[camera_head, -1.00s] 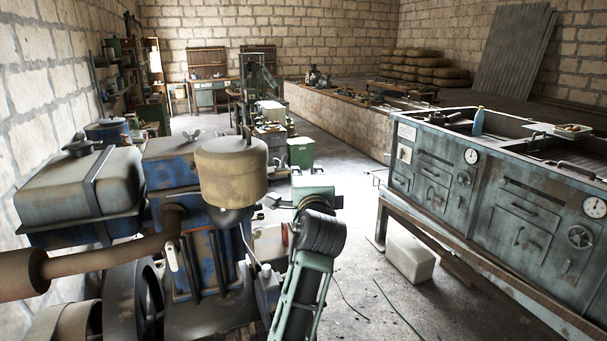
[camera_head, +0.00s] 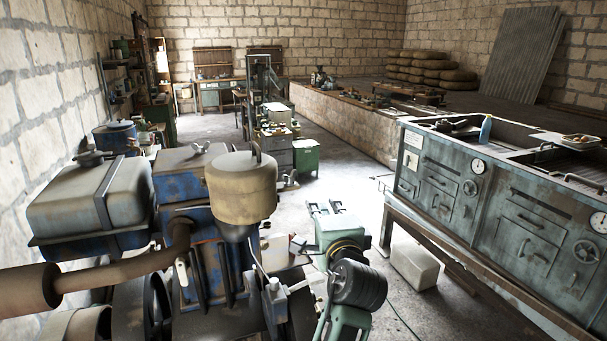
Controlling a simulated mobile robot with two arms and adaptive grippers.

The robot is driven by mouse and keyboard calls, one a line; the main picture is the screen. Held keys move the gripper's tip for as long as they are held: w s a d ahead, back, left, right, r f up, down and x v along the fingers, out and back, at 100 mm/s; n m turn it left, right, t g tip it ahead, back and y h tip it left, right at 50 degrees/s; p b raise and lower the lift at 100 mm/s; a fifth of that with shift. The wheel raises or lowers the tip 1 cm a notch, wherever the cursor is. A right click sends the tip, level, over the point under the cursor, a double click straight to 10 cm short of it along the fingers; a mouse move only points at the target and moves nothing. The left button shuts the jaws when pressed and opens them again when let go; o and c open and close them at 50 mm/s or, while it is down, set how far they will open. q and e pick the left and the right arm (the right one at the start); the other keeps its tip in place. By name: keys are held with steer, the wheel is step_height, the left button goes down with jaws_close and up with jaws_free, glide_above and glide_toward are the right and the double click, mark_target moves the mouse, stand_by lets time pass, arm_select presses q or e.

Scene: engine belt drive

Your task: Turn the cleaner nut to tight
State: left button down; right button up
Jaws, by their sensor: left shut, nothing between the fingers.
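The cleaner, a beige round can (camera_head: 241,185), stands on the blue engine left of centre. A small upright dark piece (camera_head: 256,153) on its lid looks like the cleaner nut; its setting is too small to read. My left gripper (camera_head: 323,207) is to the right of the can and apart from it, over the floor. It is shut and empty, its fingers pointing away from me. My right gripper is not in view.
The engine's grey tank (camera_head: 88,195) and rusty pipe (camera_head: 115,268) lie left of the cleaner. The floor between is mostly clear.

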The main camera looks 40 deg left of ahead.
arm_select(q)
steer(key=s+a+p+x, duration=0.1)
steer(key=p+x, duration=0.5)
steer(key=x, duration=0.7)
steer(key=shift+s+a+f, duration=0.2)
steer(key=shift+s+a, duration=0.15)
steer(key=shift+s, duration=0.3)
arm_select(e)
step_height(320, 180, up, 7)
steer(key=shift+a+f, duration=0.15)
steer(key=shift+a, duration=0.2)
